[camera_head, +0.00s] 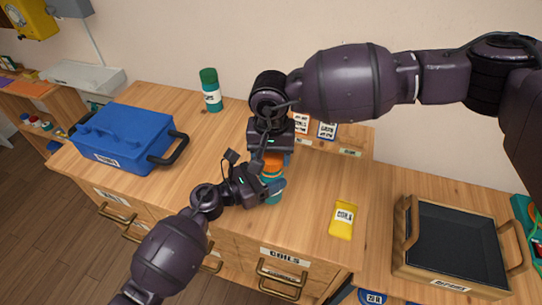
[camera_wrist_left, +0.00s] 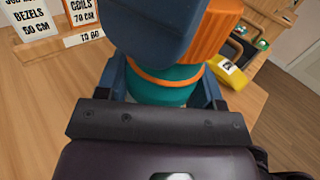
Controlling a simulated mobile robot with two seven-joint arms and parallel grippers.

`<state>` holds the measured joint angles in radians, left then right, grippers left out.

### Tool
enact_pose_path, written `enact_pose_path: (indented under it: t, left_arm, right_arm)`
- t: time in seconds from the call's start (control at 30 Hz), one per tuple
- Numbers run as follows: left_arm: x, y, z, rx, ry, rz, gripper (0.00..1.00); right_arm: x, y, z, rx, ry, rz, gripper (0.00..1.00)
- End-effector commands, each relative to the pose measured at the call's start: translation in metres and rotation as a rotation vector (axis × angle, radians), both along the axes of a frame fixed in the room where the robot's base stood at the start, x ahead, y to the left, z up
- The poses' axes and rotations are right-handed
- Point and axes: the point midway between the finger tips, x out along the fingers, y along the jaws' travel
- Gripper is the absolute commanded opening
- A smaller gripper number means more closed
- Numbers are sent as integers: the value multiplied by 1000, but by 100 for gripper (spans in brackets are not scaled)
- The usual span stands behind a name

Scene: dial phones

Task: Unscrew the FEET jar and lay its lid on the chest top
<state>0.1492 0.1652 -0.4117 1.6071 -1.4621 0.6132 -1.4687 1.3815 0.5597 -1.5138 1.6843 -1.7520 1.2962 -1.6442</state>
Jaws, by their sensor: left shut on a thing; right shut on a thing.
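A teal jar (camera_head: 275,199) stands upright on the wooden chest top (camera_head: 310,200); its label is hidden by the grippers. My left gripper (camera_head: 270,187) is shut around the jar's body from the side. In the left wrist view the jar (camera_wrist_left: 165,94) has an orange ring around its upper part and sits between the blue fingers. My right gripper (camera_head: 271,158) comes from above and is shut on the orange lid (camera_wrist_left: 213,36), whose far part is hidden. I cannot tell whether the lid is still threaded on the jar.
A green-topped jar (camera_head: 211,91) stands at the back, left of the arms. A blue toolbox (camera_head: 125,140) fills the chest's left end. A yellow COILS pack (camera_head: 343,220) lies to the right. Cards (camera_head: 327,131) stand behind. A wooden tray (camera_head: 410,250) sits farther right. Bare wood lies around the jar.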

Motion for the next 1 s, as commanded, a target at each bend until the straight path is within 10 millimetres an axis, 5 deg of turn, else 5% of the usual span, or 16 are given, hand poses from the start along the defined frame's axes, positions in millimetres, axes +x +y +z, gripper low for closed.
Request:
enact_pose_path:
  t: [0.77,1.0]
  left_arm:
    - [0,0,0,0,1,-1,0]
    - [0,0,0,0,1,-1,0]
  right_arm:
    - [0,0,12,0,0,0,31]
    - [0,0,35,1,-2,0,31]
